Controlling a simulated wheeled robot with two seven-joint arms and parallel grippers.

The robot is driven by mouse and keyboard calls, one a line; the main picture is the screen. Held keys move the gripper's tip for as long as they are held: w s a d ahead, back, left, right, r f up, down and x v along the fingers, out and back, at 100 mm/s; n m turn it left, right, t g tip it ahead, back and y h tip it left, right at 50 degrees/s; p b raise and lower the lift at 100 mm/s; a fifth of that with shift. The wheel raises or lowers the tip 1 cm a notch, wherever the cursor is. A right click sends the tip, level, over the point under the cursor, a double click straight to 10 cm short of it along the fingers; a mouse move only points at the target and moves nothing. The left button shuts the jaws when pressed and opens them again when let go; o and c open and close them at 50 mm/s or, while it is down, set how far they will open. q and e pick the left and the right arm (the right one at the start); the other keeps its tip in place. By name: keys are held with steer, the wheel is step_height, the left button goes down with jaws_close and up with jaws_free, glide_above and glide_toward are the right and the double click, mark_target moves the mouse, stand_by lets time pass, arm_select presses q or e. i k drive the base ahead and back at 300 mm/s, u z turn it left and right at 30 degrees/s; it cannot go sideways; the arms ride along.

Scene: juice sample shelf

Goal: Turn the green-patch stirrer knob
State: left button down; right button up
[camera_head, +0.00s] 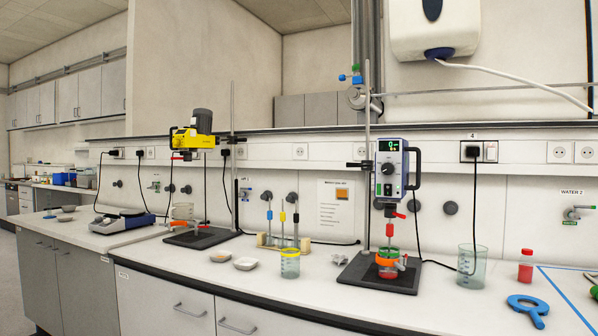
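An overhead stirrer with a white front and blue sides (391,168) is clamped to a tall stand right of the middle. Its front has a small dark display with a green patch (395,146) on the right. Below the display is a round dark knob (387,168). The knob's pointer is too small to read. A red-and-orange vessel (388,262) sits below the stirrer on a black base plate (352,272). A second, yellow stirrer (190,139) hangs on a stand at the left. Neither of my grippers is in view.
A clear beaker (471,267), a red bottle (526,265) and a blue ring-shaped tool (527,308) stand or lie to the right. A yellow-banded beaker (290,264) is left of the base plate. A black cable hangs right of the stirrer. The front bench strip is mostly clear.

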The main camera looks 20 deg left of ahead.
mark_target(387, 169)
steer(key=u, duration=0.9)
steer(key=i, duration=0.8)
steer(key=z, duration=0.6)
